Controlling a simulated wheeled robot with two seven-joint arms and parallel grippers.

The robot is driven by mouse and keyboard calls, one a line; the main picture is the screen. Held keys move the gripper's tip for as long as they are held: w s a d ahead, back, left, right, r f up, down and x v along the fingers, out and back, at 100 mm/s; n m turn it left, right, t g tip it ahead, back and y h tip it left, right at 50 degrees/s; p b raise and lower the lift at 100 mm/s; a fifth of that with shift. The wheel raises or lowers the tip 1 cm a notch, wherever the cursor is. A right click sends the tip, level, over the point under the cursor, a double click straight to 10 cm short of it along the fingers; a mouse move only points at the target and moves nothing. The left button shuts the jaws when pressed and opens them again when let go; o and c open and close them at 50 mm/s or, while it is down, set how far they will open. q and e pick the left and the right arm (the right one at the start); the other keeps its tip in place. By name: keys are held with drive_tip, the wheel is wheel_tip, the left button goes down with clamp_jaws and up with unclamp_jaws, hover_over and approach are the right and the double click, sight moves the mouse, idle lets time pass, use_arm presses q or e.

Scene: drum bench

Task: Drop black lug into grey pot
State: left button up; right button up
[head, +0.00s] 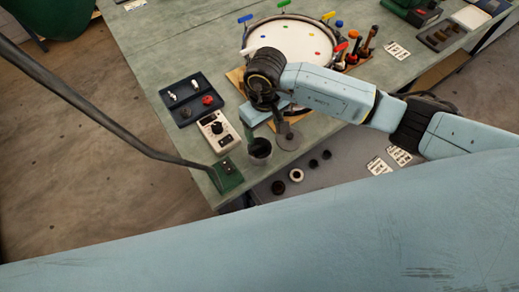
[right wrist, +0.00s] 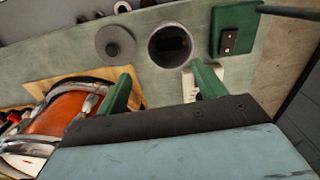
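The grey pot (head: 260,155) stands upright near the bench's front edge, and in the right wrist view (right wrist: 153,45) I look into its mouth. A black shape (right wrist: 173,43) shows inside it, probably the black lug, but the dark interior makes this hard to tell. My right gripper (head: 265,128) is above and just behind the pot. In the right wrist view its green fingers (right wrist: 160,80) are wide apart with nothing between them. My left gripper is out of view.
A grey disc with a post (head: 289,139) stands right of the pot. A green block (head: 228,178) holding a dark rod is left. Behind are a white meter (head: 217,131), dark tray (head: 190,107) and drum (head: 290,42). Black round parts (head: 278,187) and a white ring (head: 296,175) lie in front.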

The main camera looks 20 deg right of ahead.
wheel_tip(320, 180, up, 13)
drive_tip(key=b, duration=0.1)
drive_tip(key=shift+r+b, duration=0.2)
drive_tip(key=shift+b, duration=0.15)
idle(0.3)
idle(0.3)
